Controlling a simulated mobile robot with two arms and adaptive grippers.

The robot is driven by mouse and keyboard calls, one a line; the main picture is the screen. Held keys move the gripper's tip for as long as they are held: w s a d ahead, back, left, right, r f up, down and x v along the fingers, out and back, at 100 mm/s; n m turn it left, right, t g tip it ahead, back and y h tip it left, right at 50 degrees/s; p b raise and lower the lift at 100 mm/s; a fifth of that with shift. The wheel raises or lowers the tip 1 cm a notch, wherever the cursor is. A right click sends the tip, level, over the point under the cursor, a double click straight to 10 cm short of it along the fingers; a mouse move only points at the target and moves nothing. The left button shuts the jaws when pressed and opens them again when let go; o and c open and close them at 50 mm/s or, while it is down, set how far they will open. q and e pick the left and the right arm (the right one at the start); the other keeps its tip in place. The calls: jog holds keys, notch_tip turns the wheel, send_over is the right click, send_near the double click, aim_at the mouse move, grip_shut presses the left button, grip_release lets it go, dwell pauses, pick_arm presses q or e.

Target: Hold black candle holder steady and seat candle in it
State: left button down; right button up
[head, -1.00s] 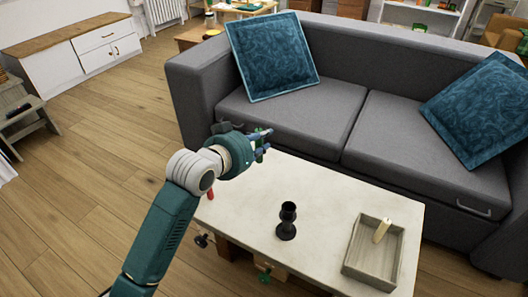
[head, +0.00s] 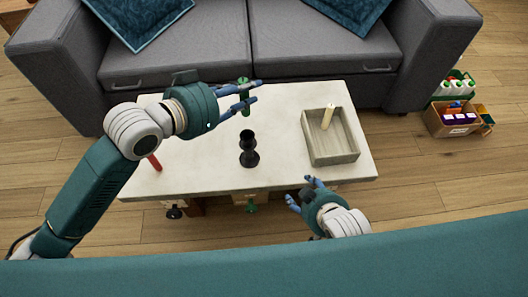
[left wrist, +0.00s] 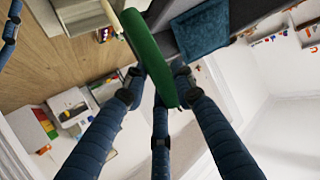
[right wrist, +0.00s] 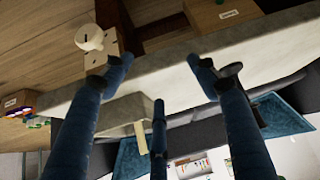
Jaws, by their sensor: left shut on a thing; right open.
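The black candle holder (head: 248,150) stands upright on the pale table, its cup empty as far as I can see. My left gripper (head: 256,93) is shut on a green candle (head: 244,103), held above the table behind the holder. The green candle also shows across the fingers in the left wrist view (left wrist: 150,58). My right gripper (head: 300,191) is open and empty at the table's front edge, right of the holder. A cream candle (head: 327,118) leans in the grey tray (head: 334,158). A red candle (head: 155,163) lies at the table's left, partly hidden by my arm.
The pale table (head: 205,170) is clear around the holder. A grey sofa (head: 180,60) stands behind it. A cardboard box (head: 450,118) with bottles sits on the floor at the right. Small knob-like things hang below the table's front edge.

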aim_at(253, 147)
jog(key=w+a+r+n+t+y, duration=0.1)
jog(key=w+a+r+t+y, duration=0.15)
jog(key=a+r, duration=0.2)
jog(key=w+a+r+t+y, duration=0.1)
jog(key=w+a+r+t, duration=0.25)
jog(key=a, duration=0.25)
jog(key=shift+g, duration=0.4)
jog(key=x, duration=1.1)
jog(key=shift+w+a+f, duration=0.1)
jog(key=shift+w+f, duration=0.05)
jog(key=shift+w, duration=0.05)
jog(key=shift+c, duration=0.3)
grip_shut()
